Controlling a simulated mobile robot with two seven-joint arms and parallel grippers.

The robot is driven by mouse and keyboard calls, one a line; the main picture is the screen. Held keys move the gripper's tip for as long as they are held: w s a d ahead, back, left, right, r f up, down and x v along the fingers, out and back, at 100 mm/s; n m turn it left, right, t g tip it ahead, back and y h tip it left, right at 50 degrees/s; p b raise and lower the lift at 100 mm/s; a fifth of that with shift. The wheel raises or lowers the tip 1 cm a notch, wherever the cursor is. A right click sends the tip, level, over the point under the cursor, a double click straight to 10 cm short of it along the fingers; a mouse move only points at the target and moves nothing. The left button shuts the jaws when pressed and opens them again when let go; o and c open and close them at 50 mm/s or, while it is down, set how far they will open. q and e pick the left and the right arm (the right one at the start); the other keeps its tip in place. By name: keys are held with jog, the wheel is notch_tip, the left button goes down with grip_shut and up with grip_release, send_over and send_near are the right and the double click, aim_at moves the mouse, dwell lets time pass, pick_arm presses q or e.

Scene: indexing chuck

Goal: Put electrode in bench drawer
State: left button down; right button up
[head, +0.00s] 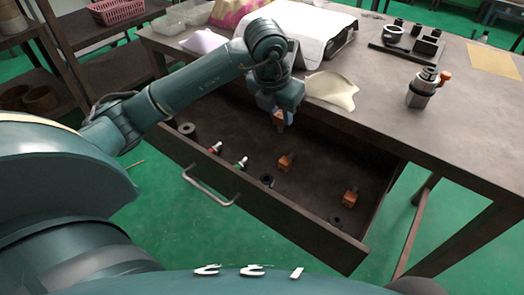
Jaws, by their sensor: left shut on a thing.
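The bench drawer (296,222) is pulled open under the workbench, with its metal handle facing me. My left gripper (280,112) is over the drawer's back part, pointing down. It is shut on a copper-coloured electrode (281,120), whose lower end shows below the fingers. I cannot tell whether the electrode touches the drawer floor. Two similar copper-coloured pieces stand in the drawer, one near the middle (286,162) and one toward the right (350,198). My right gripper is not in view.
The drawer also holds a dark ring (187,129), a red-topped piece (215,148), a green-topped piece (241,163) and small dark parts (335,221).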

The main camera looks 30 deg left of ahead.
pick_arm(q)
notch_tip(320, 180, down, 10)
jog(key=shift+r, duration=0.1)
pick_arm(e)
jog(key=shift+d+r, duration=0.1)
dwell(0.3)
pick_arm(q)
jog(key=shift+f+b, duration=0.2)
jog(key=shift+b, duration=0.2)
jog(key=c, duration=1.2)
grip_release()
jog(key=shift+o, duration=0.2)
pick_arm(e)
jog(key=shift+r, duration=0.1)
pick_arm(q)
jog(key=shift+r+p, duration=0.25)
jog(key=shift+p, duration=0.05)
jog(key=v, duration=1.2)
jog(key=shift+p, duration=0.35)
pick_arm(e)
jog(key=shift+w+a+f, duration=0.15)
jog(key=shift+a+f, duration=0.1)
